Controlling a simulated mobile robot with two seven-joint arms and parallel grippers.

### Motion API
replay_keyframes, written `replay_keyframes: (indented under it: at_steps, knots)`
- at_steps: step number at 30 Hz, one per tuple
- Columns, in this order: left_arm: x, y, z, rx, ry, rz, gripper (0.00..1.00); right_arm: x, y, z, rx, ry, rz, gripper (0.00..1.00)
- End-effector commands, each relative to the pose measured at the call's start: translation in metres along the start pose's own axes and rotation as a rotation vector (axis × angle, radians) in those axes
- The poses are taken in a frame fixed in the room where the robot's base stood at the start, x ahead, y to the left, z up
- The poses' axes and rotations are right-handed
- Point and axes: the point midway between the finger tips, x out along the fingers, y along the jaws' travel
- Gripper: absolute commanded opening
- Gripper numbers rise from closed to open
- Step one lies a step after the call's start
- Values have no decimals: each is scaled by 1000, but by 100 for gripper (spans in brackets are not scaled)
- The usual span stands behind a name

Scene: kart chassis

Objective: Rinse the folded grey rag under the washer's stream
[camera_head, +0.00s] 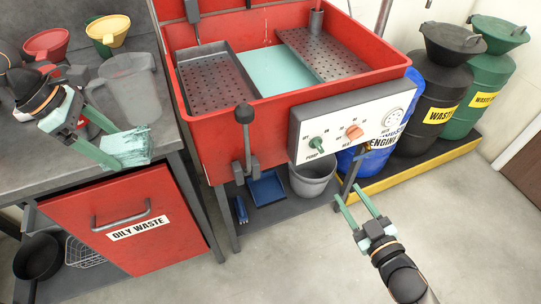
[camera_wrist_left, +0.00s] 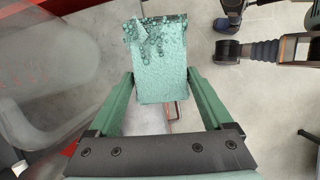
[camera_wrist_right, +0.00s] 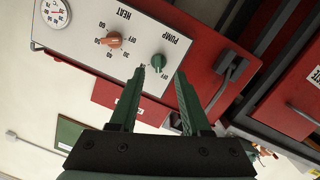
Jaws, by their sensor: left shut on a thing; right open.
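My left gripper (camera_head: 112,142) is shut on the folded rag (camera_head: 127,148), held over the left bench's front edge. The rag looks pale grey-green; its far end is darker and covered in small droplets or bubbles in the left wrist view (camera_wrist_left: 157,65). The red parts washer (camera_head: 215,140) has a pale teal basin floor between perforated shelves. A grey pipe (camera_head: 316,20) stands at its back right; I see no stream. Its front panel has a green pump knob (camera_head: 316,144) and an orange heat knob (camera_head: 354,132). My right gripper (camera_head: 356,200) is open and empty, below and before the panel.
A clear pitcher (camera_head: 135,90) and red and yellow funnels stand on the bench (camera_head: 165,135), close to my left gripper. A black-knobbed lever (camera_head: 244,125) rises before the washer. A grey bucket (camera_head: 313,176) sits beneath it. Waste drums (camera_head: 432,95) stand right. The front floor is clear.

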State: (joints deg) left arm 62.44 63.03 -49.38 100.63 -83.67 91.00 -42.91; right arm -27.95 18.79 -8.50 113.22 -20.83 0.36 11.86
Motion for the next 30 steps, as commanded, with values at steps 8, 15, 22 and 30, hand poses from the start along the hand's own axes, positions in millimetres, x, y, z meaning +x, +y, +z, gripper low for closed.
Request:
replay_keyframes:
  at_steps: [8, 15, 22, 30]
  knots:
    - [-6, 15, -19, -310, 1, 131, 40, 10, 4, -11, -88, 114, -14, 48]
    - [-11, 20, -24, -420, 1, 174, 40, 13, 5, -18, -117, 153, -22, 48]
    - [-11, 20, -25, -430, 1, 177, 40, 32, 5, -22, -120, 158, -21, 48]
    - [-8, 20, -26, -428, 2, 176, 40, 76, 4, -29, -120, 157, -21, 48]
